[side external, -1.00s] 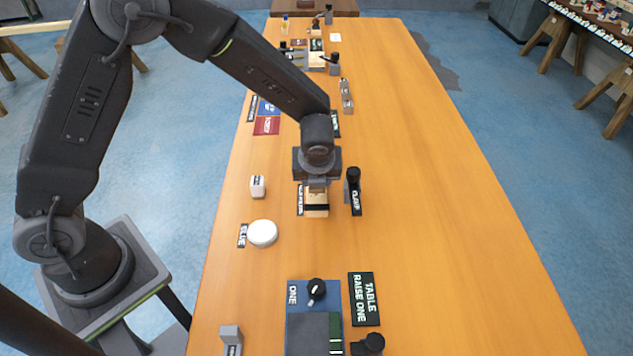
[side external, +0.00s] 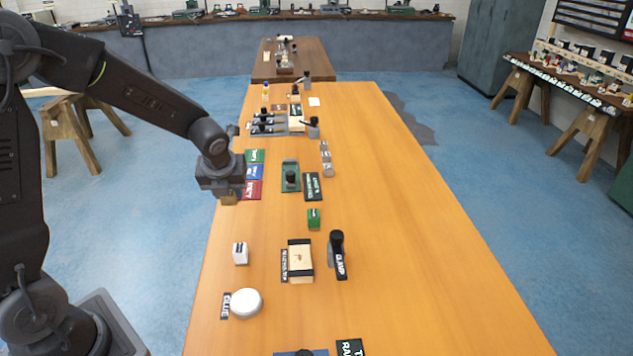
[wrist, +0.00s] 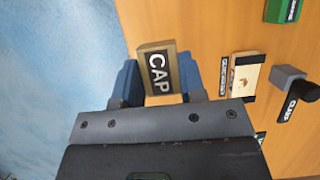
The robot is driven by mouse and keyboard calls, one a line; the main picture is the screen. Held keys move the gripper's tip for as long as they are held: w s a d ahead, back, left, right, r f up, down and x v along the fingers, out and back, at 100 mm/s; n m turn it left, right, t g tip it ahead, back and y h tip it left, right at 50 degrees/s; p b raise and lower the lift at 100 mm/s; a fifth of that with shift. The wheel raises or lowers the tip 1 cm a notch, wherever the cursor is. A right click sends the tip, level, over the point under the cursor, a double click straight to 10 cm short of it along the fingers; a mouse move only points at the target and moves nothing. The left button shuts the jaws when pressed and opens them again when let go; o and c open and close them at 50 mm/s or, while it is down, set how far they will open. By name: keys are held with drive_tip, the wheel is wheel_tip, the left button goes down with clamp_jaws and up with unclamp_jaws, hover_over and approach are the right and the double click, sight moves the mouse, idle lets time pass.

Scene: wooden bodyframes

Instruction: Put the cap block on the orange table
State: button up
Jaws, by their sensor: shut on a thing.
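The cap block (wrist: 158,70) is a wooden block with a dark label reading CAP. In the wrist view it sits between the two blue fingers of my gripper (wrist: 159,84), which is shut on it. In the side view my gripper (side external: 228,192) hangs near the left edge of the long orange table (side external: 420,270), beside the red mat.
Red, blue and green mats (side external: 254,172) lie beside my gripper. A green plate with a black knob (side external: 291,177), a green block (side external: 314,219), a strapped wooden block (side external: 299,262), a black clamp (side external: 338,256) and a white cube (side external: 240,253) stand nearby. The table's right side is clear.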

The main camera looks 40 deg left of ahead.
drive_tip(key=s+a+f, duration=0.1)
drive_tip(key=a, duration=0.6)
hover_over(260, 226)
drive_tip(key=s, duration=0.1)
drive_tip(key=f, duration=0.7)
drive_tip(key=shift+d, duration=0.4)
drive_tip(key=shift+d+f, duration=0.1)
drive_tip(key=shift+f, duration=2)
drive_tip(key=shift+f, duration=0.1)
drive_tip(key=o, duration=0.9)
